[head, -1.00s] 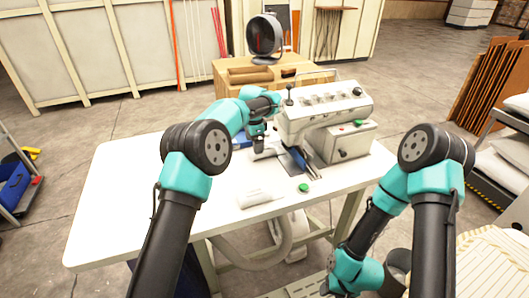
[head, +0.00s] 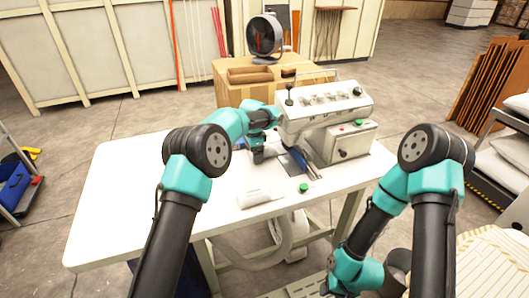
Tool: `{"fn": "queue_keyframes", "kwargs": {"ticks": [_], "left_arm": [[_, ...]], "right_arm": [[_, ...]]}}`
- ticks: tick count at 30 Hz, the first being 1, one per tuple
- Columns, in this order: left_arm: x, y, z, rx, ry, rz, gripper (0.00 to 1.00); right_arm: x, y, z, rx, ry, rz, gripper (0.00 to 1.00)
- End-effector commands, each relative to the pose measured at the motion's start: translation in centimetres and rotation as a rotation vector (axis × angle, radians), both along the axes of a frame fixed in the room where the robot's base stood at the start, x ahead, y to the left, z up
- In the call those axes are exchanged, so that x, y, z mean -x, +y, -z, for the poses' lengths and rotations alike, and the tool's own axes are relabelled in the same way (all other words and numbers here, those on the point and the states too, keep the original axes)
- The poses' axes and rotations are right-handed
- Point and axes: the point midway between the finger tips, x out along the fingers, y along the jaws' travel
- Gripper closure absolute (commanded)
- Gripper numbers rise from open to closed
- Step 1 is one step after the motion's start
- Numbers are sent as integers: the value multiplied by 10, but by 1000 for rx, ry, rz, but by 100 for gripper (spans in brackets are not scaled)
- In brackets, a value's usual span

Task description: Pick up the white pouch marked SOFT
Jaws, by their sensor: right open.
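A small white item (head: 260,199) lies flat near the front edge of the white table. It may be the pouch, but I cannot read any SOFT marking on it. My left gripper (head: 258,156) points down over the table behind this item, beside the machine, and is apart from it. Its fingers are too small and dark to tell their opening or whether they touch anything. My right gripper (head: 334,287) is low at the bottom of the view, below the table's front right, away from the white item. It is open, and its fingertips are hard to make out.
A pale machine (head: 325,105) with a grey box (head: 345,143) stands on the right of the white table (head: 115,205). A green button (head: 304,187) sits near the front edge. White pillows (head: 508,160) lie on a rack at right. The table's left half is clear.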

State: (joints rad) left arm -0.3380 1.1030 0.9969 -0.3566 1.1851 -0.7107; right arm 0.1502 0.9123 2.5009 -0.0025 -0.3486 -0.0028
Motion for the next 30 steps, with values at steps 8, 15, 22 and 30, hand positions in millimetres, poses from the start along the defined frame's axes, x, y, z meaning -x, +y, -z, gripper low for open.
{"fn": "queue_keyframes", "kwargs": {"ticks": [8, 15, 22, 30], "left_arm": [[0, 0, 0, 0, 0, 0, 30], [0, 0, 0, 0, 0, 0, 53], [0, 0, 0, 0, 0, 0, 66], [0, 0, -6, 1, -1, 0, 66]], "right_arm": [[0, 0, 0, 0, 0, 0, 49], [0, 0, 0, 0, 0, 0, 49], [0, 0, 0, 0, 0, 0, 49], [0, 0, 0, 0, 0, 0, 49]]}}
